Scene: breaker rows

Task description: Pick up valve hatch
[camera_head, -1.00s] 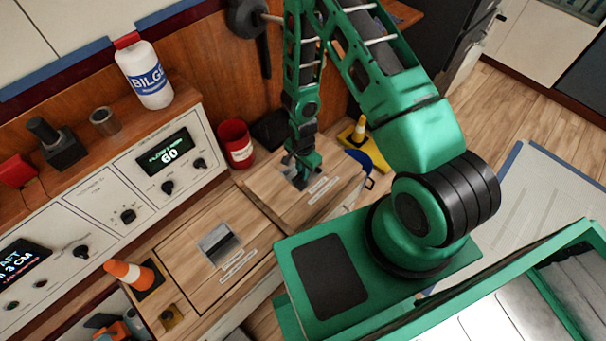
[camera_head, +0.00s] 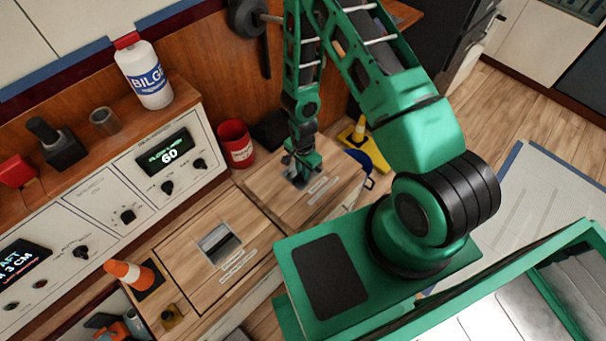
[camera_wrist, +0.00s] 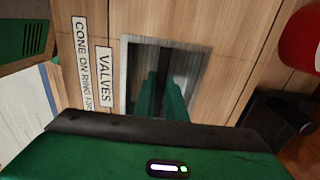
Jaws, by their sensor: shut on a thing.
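The valve hatch (camera_head: 268,193) is a wooden panel at the centre of the head view, with a metal recess and label strips. In the wrist view the hatch (camera_wrist: 225,35) bears a "VALVES" label (camera_wrist: 105,78) beside its metal-framed recess (camera_wrist: 197,62). My gripper (camera_head: 298,180) reaches down into this recess. In the wrist view the green fingers of my gripper (camera_wrist: 160,98) are close together inside the frame, shut on the hatch's grip.
A second hatch (camera_head: 190,255) lies to the left. An orange cone (camera_head: 130,273) stands at left. The control panel (camera_head: 95,215) runs along the back left.

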